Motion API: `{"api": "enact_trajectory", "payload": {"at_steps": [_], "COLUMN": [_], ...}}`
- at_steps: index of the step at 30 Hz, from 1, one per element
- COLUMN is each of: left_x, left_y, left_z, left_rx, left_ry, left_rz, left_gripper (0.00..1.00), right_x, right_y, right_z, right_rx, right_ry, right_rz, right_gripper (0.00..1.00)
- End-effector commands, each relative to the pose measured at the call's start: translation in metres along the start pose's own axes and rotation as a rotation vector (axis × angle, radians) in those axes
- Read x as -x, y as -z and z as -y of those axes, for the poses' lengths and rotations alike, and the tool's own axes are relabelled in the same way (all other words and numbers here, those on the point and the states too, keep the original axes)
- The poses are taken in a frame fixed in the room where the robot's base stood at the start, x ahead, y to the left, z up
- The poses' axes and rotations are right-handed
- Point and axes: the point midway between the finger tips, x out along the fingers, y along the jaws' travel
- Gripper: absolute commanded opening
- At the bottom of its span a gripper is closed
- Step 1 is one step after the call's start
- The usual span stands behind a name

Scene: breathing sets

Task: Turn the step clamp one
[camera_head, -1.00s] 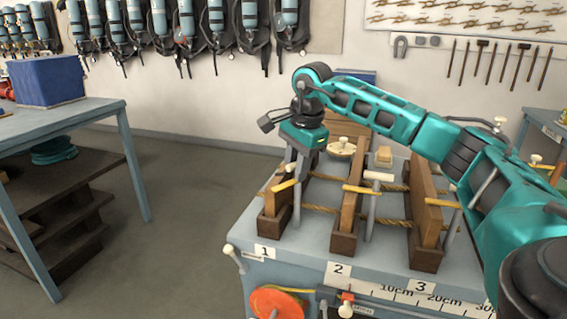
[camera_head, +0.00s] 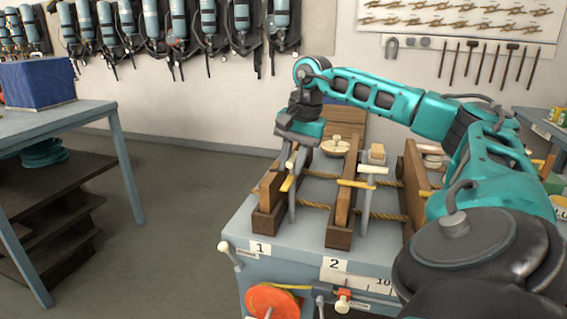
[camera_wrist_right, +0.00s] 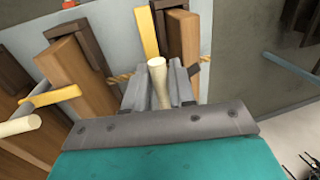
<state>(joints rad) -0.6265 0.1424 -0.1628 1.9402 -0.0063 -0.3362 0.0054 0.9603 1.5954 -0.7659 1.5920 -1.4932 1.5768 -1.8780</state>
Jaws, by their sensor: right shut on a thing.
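Step clamp one has a grey post (camera_head: 292,207), a yellow bar (camera_head: 288,184) and a cream handle at its top. It stands beside the upright wooden board (camera_head: 270,190) behind label 1 (camera_head: 260,248). My right gripper (camera_head: 298,160) comes down over the clamp's top and is shut on the handle. In the right wrist view the cream handle (camera_wrist_right: 158,82) lies between the grey fingers, and the yellow bar (camera_wrist_right: 146,32) runs past them. The fingers partly hide the handle in the head view. My left gripper is not in view.
A second clamp (camera_head: 366,205) with a white handle stands to the right, behind label 2 (camera_head: 334,266). Ropes (camera_head: 318,205) run between the boards. A round lidded item (camera_head: 335,147) sits behind. My right arm covers the bench's right side. A blue table (camera_head: 70,125) stands left.

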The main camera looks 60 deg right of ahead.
Motion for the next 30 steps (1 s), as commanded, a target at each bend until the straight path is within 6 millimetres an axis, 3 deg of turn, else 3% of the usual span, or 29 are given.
{"api": "enact_trajectory", "payload": {"at_steps": [11, 12, 17, 26, 30], "left_x": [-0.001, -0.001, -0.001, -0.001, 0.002], "left_y": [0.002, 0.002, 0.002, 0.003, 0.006], "left_z": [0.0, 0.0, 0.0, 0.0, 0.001], "left_rx": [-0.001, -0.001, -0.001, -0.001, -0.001], "left_ry": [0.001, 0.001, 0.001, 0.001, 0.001], "left_rz": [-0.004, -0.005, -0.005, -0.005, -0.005], "left_gripper": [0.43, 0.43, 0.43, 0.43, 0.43], "right_x": [-0.002, -0.002, -0.001, 0.003, 0.021], "right_y": [-0.002, -0.002, -0.001, 0.0, 0.0], "right_z": [-0.001, -0.001, -0.001, -0.001, 0.0], "right_rx": [0.009, 0.009, 0.007, 0.005, 0.005], "right_ry": [-0.004, -0.004, -0.003, 0.0, 0.002], "right_rz": [0.008, 0.008, 0.006, 0.003, 0.002], "right_gripper": [0.0, 0.26, 0.42, 0.43, 0.43]}}
